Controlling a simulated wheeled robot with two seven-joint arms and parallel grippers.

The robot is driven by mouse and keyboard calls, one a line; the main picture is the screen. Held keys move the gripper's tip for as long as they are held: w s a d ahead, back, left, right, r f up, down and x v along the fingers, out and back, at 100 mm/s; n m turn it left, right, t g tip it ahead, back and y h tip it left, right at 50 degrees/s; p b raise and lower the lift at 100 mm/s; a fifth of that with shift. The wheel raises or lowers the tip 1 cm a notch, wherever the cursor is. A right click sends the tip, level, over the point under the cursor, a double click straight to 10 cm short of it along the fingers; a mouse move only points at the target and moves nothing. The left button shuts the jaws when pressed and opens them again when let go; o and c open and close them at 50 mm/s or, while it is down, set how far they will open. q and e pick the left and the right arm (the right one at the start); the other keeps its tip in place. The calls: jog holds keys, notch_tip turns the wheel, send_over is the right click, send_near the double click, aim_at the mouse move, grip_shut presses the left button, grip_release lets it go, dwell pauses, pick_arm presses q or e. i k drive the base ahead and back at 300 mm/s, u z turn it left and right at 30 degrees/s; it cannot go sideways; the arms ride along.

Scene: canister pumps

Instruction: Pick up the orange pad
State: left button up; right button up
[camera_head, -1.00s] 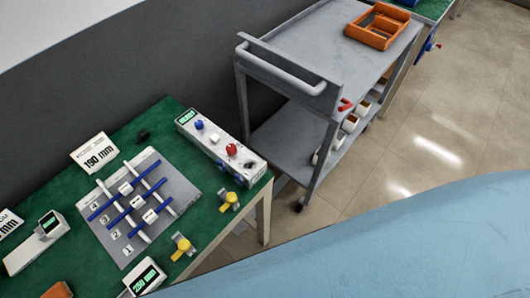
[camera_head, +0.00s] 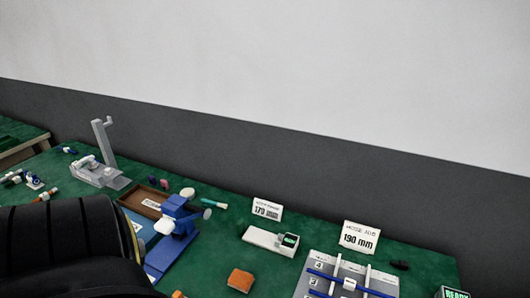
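The orange pad (camera_head: 240,280) lies flat on the green bench top (camera_head: 215,260), near the bottom of the view. It looks like a small orange block with nothing touching it. A bit of another orange thing (camera_head: 178,294) shows at the bottom edge, mostly cut off. Neither of my grippers shows in the view. A dark ribbed part of my arm covers the lower left and hides the bench behind it.
Left of the pad stands a blue fixture (camera_head: 175,225) beside a brown tray (camera_head: 143,201). A white device with a display (camera_head: 271,240) is behind the pad. A grey board with blue bars (camera_head: 345,279) is to the right. A grey stand (camera_head: 103,150) is further left.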

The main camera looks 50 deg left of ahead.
aim_at(243, 280)
jog(key=u, duration=1.9)
